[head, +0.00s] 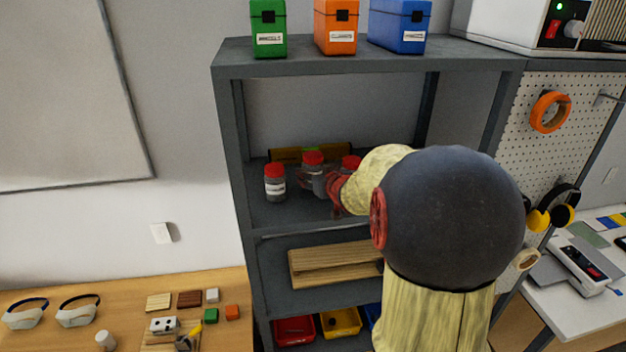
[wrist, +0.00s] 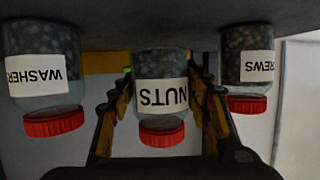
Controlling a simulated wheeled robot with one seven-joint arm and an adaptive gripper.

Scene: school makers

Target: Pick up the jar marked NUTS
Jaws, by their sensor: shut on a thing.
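The jar marked NUTS (wrist: 158,95) is a clear jar with a red lid and dark contents. It shows upside down in the wrist view, between the fingers of my gripper (wrist: 160,108), which is shut on it. In the head view this jar (head: 313,160) is the middle one of three on the shelf, partly hidden by my gripper (head: 322,181). I cannot tell whether its base touches the shelf.
The WASHERS jar (wrist: 42,75) and a jar labelled "...REWS" (wrist: 247,68) stand close on either side. The grey shelf unit (head: 300,215) has a wooden plank (head: 325,262) below and coloured boxes (head: 335,28) on top.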

